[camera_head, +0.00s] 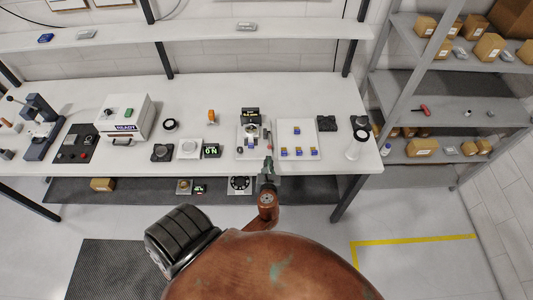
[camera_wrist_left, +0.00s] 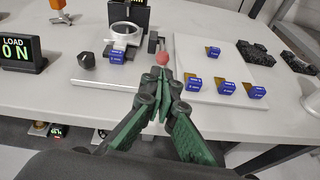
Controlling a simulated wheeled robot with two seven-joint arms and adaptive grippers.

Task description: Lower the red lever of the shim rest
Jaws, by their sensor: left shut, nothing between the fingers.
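The mirror fixture with its pale ring (camera_wrist_left: 122,32) and dark upright plate stands on a light base plate at the table's front; it also shows in the head view (camera_head: 250,128). The lever's red ball knob (camera_wrist_left: 162,58) is at the right side of the fixture, on a dark post. My left gripper (camera_wrist_left: 163,76) has green-and-black fingers, shut and empty, with the tips just in front of the knob. I cannot tell whether they touch it. In the head view the left gripper (camera_head: 268,163) is at the table's front edge and hides part of the lever area.
A white tray (camera_wrist_left: 222,75) with several blue blocks lies right of the knob. A blue block (camera_wrist_left: 117,57) and a dark knob (camera_wrist_left: 87,60) sit on the base plate. A display (camera_wrist_left: 22,50) stands left. Dark parts (camera_head: 326,123) lie at the right. A shelf rack (camera_head: 440,85) stands further right.

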